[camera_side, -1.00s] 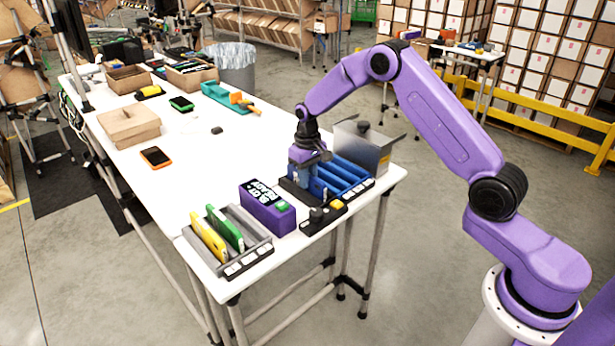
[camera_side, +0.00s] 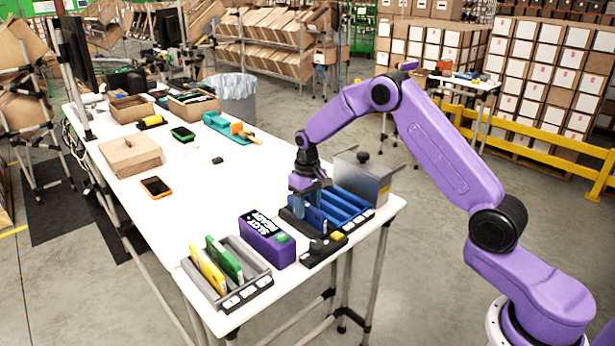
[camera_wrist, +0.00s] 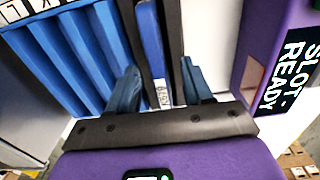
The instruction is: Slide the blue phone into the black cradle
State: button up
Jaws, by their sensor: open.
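The blue phone (camera_wrist: 151,45) stands on edge in the wrist view, between the two dark walls of the black cradle (camera_wrist: 173,30). In the side view the phone (camera_side: 316,219) shows under my gripper, at the left end of the blue rack, with the black cradle (camera_side: 288,217) around its lower part. My gripper (camera_wrist: 158,88) is open, with one blue finger on each side of the phone and a visible gap to it. It also shows in the side view (camera_side: 306,206). The depth of the phone in the cradle is hard to tell.
A blue slotted rack (camera_side: 350,203) adjoins the cradle, with a metal box (camera_side: 362,180) behind it. A purple "SLOT READY" box (camera_side: 266,240) stands close on the left. A grey rack (camera_side: 226,275) holds yellow and green phones. An orange-edged phone (camera_side: 156,187) lies on open table.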

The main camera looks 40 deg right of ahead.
notch_tip(320, 180, up, 16)
dwell(0.4)
jog(key=shift+r, duration=0.15)
notch_tip(320, 180, up, 7)
dwell(0.7)
dwell(0.3)
jog(key=s+a+f+n, duration=0.1)
jog(key=s+a+n, duration=0.2)
jog(key=s+a, duration=0.45)
jog(key=s+a+f+n, duration=0.1)
jog(key=s+a+n, duration=0.3)
jog(key=s, duration=0.7)
jog(key=s+d+f+n, duration=0.2)
jog(key=s+f, duration=0.1)
jog(key=s, duration=0.8)
jog(key=s+d+f+n, duration=0.2)
jog(key=s+f+n, duration=0.1)
jog(key=s, duration=0.9)
jog(key=shift+s+f+n, duration=0.3)
jog(key=shift+f, duration=0.25)
